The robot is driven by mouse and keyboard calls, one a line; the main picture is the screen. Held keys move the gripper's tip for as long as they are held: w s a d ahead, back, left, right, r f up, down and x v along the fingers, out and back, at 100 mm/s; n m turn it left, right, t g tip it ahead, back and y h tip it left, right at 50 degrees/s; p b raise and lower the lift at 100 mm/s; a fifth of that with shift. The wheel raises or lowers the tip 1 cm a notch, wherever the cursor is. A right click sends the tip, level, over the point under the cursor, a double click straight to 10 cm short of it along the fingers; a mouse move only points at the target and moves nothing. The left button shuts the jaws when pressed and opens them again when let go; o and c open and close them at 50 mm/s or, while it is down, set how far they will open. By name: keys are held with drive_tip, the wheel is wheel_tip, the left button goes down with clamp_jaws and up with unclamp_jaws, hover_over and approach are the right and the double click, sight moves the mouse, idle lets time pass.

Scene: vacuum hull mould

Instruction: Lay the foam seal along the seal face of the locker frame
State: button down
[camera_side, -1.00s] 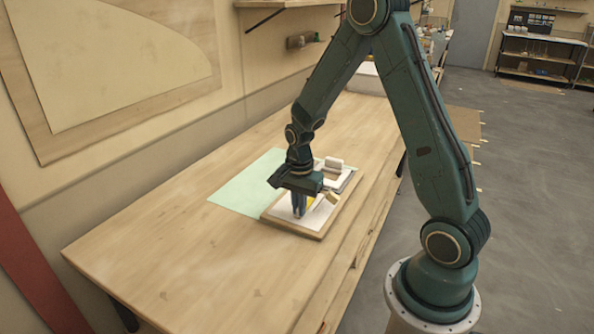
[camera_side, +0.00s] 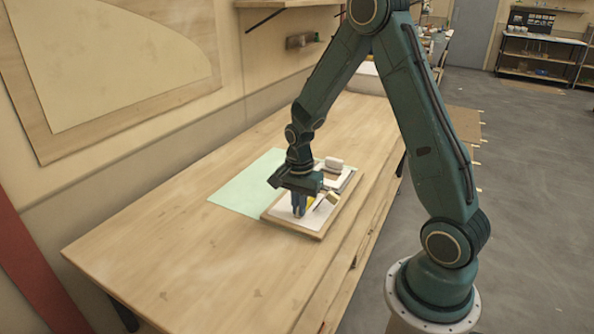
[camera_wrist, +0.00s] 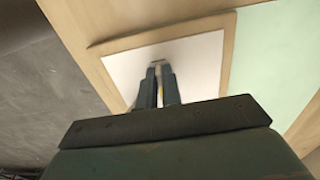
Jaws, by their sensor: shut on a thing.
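My gripper (camera_side: 299,211) points down over the white surface of a wood-edged board (camera_side: 291,229). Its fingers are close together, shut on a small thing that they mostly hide. In the wrist view a small pale end shows between the fingertips (camera_wrist: 158,72), over the white surface (camera_wrist: 195,62); I take it for the foam seal but cannot tell its full shape. Beside the gripper, a yellow part (camera_side: 312,201) and a tan block (camera_side: 333,197) show on the board. A white piece with a raised block (camera_side: 334,163) lies at the board's far end. I cannot tell which piece is the locker frame.
A pale green mat (camera_side: 240,196) lies left of the board, and it also shows in the wrist view (camera_wrist: 275,60). The wooden bench (camera_side: 165,255) is clear at its near left. The wall stands behind, and the bench's edge lies close right of the board.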

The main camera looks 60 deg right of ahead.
drive_tip(key=shift+r, duration=0.5)
drive_tip(key=shift+r, duration=0.35)
drive_tip(key=shift+r, duration=0.35)
drive_tip(key=shift+r, duration=0.35)
drive_tip(key=shift+r, duration=0.35)
drive_tip(key=shift+r, duration=0.35)
drive_tip(key=shift+r, duration=0.5)
drive_tip(key=shift+d, duration=0.1)
